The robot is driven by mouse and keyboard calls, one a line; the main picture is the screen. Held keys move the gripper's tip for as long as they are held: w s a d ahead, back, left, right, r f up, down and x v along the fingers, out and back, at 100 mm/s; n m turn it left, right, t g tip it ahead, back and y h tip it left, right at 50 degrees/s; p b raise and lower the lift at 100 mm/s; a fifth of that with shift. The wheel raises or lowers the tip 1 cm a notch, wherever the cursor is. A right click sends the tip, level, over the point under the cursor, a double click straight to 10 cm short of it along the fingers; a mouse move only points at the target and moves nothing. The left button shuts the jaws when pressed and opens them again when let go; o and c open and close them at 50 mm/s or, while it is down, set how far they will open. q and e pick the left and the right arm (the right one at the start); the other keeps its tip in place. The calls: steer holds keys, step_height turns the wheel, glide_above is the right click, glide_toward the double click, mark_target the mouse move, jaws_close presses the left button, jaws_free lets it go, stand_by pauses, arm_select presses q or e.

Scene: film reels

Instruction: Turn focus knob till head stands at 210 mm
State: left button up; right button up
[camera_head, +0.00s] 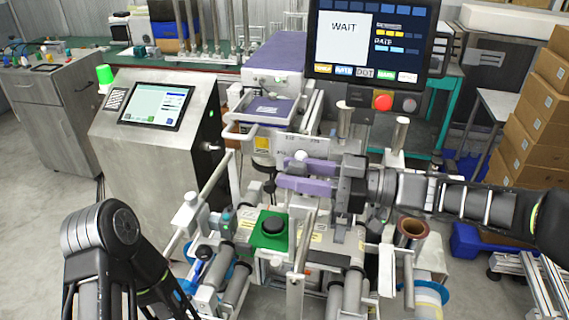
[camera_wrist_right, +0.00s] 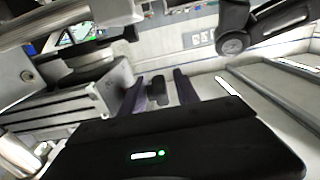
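My right gripper (camera_head: 277,171) reaches in from the right to the middle of the machine, with its two purple fingers pointing left and a gap between them. In the right wrist view the fingers (camera_wrist_right: 160,88) stand apart. A small dark knob (camera_wrist_right: 158,91) shows between them, with narrow gaps on both sides. It looks like the focus knob, but I cannot tell whether it lies between the fingertips or beyond them. In the head view my gripper crowds that spot, and I make out no readable millimetre scale. My left arm shows at the lower left; its fingers are out of view.
A screen (camera_head: 369,42) reading WAIT stands above the machine, with a red button (camera_head: 383,103) below it. A cabinet with a display (camera_head: 157,105) stands left. A black button on a green plate (camera_head: 270,242), rollers and posts crowd the front. Cardboard boxes (camera_head: 540,130) are stacked right.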

steer(key=shift+w+a, duration=0.25)
steer(key=shift+a, duration=0.85)
steer(key=shift+c, duration=0.3)
steer(key=shift+f, duration=0.15)
jaws_close()
